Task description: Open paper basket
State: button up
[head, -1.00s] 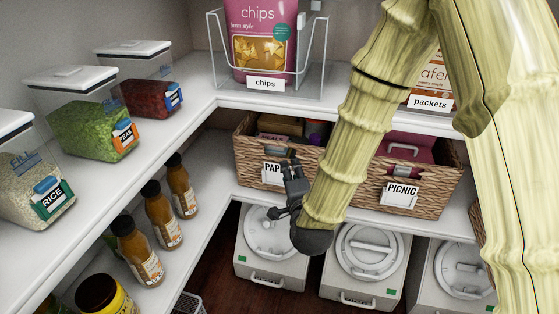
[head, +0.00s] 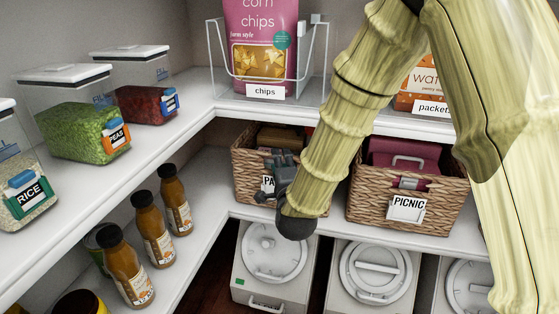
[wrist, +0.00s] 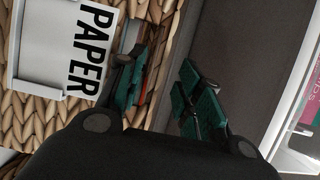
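The paper basket (head: 247,157) is a woven box on the middle shelf, left of the picnic basket, with several items inside. My gripper (head: 281,160) is at its front and hides part of the "PAPER" label (head: 267,184). In the wrist view the label (wrist: 62,45) is at the upper left, turned sideways, on the woven front (wrist: 62,122). The gripper (wrist: 170,88) has its two dark green fingers apart, with one over the basket front beside the label and the other over the dark area past the basket's edge. I cannot tell whether either finger touches the basket.
The picnic basket (head: 369,197) stands close on the right. White lidded bins (head: 271,268) stand below, and the chips bag (head: 262,40) is in a wire rack on the shelf above. Bottles (head: 152,229) and food containers (head: 85,110) line the left shelves.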

jog(key=shift+w+a, duration=0.2)
jog(key=shift+w, duration=1.4)
jog(key=shift+c, duration=0.4)
grip_shut()
